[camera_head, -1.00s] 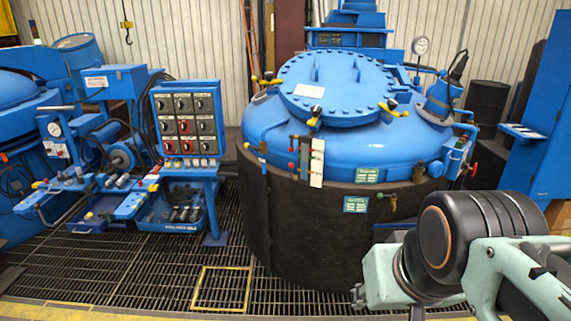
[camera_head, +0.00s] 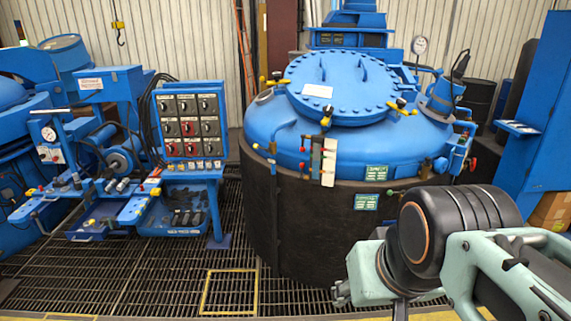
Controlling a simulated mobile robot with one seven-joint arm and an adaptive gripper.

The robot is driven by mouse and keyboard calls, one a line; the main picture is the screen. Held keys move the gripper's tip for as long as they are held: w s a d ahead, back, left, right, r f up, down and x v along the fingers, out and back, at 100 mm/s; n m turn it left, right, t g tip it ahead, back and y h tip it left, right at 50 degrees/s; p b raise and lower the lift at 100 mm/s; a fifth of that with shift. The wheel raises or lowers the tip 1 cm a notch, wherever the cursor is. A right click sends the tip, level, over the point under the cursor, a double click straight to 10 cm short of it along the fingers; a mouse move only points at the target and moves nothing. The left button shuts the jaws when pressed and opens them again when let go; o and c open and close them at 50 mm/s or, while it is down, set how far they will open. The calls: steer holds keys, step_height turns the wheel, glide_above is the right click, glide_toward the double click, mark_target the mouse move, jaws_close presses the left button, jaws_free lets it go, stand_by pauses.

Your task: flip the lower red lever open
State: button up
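The big blue furnace (camera_head: 287,127) with its bolted round lid (camera_head: 338,84) stands at centre on a dark cylindrical body. On its front is a small manifold with a white plate (camera_head: 329,161). Small red handles (camera_head: 302,166) show left of this plate, too small to tell which is the lower lever or its position. Another red handle (camera_head: 473,163) shows on the furnace's right side. My arm reaches in from the lower right, in front of the furnace's lower right side.
A blue control panel (camera_head: 190,128) with several black and red knobs stands left of the furnace, above a blue bench. The grated floor (camera_head: 130,265) in front is clear, with a yellow square outline (camera_head: 229,292). A tall blue cabinet (camera_head: 530,165) and cardboard box (camera_head: 553,210) stand at right.

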stand_by(0.3)
steer(key=shift+r, duration=0.1)
steer(key=shift+c, duration=1.4)
step_height(320, 180, up, 3)
steer(key=p, duration=0.3)
steer(key=shift+r+p, duration=0.2)
steer(key=shift+p, duration=0.1)
jaws_close()
steer(key=shift+f, duration=0.15)
